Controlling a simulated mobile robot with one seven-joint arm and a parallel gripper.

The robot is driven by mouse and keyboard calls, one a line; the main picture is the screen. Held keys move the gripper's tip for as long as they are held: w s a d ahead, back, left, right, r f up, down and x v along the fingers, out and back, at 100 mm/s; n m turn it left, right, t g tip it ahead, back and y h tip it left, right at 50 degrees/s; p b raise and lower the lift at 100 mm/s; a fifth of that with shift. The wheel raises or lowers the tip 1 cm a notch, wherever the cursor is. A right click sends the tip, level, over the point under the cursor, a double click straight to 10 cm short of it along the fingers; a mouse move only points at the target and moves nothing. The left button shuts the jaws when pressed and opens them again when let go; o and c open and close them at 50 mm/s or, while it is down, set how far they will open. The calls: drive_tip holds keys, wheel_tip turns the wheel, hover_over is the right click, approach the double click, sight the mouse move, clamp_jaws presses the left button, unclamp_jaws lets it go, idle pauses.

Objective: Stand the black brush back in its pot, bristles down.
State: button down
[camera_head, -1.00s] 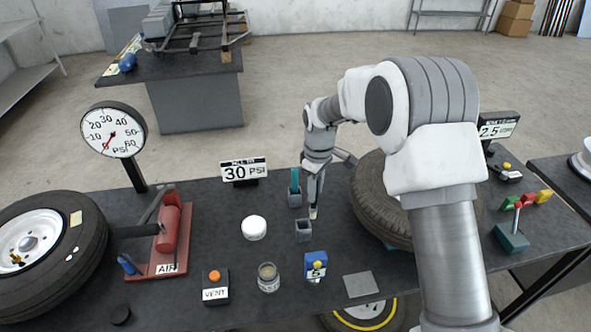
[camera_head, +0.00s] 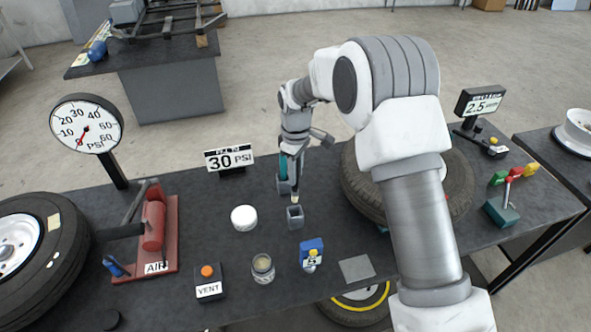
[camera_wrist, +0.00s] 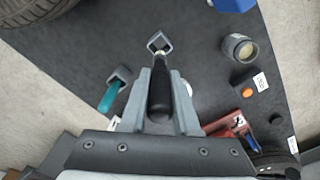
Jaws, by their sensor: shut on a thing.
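My gripper (camera_head: 294,160) is shut on the black brush (camera_wrist: 160,97), gripping its handle. In the head view the brush points down, its pale lower end (camera_head: 294,200) just behind and above the mouth of a grey square pot (camera_head: 295,220). That pot looks empty. In the wrist view the pot (camera_wrist: 160,42) shows just past the end of the brush; I cannot tell whether they touch. A second grey pot (camera_head: 284,187) stands farther back with a teal-handled brush (camera_wrist: 109,97) in it, partly hidden by my gripper in the head view.
A tyre (camera_head: 362,185) lies to the right, partly behind my arm. A 30 PSI sign (camera_head: 229,158) stands at the back. A grey plate (camera_head: 356,268) lies in front.

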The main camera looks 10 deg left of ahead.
sight(296, 190)
drive_tip(key=shift+f+b, duration=2.75)
drive_tip(key=shift+f, duration=1.8)
drive_tip(key=c, duration=0.6)
unclamp_jaws()
wheel_tip(296, 190, up, 17)
drive_tip(key=shift+f+b, duration=0.1)
drive_tip(key=shift+b, duration=0.45)
drive_tip(key=shift+r, duration=0.3)
